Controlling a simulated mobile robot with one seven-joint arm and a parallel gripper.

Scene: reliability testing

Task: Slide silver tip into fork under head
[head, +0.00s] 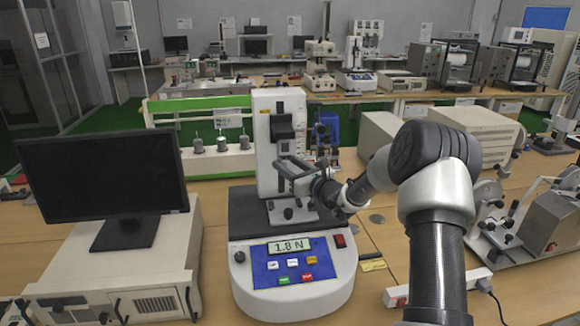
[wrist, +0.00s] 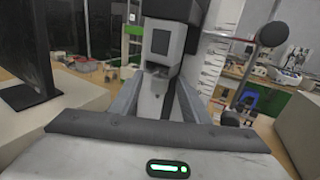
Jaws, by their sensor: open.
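A white force tester (head: 262,110) stands on the bench, with a blue control panel and a display reading 1.8 N. My gripper (head: 287,168) is in front of the column, below the head and above the base plate. I cannot pick out the silver tip.
A monitor (head: 105,172) on a beige case (head: 118,262) stands to the left. A metal machine (head: 545,235) is at the right, and a white power strip (head: 437,288) lies in front of it. A white-and-green unit (head: 215,158) stands behind the tester.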

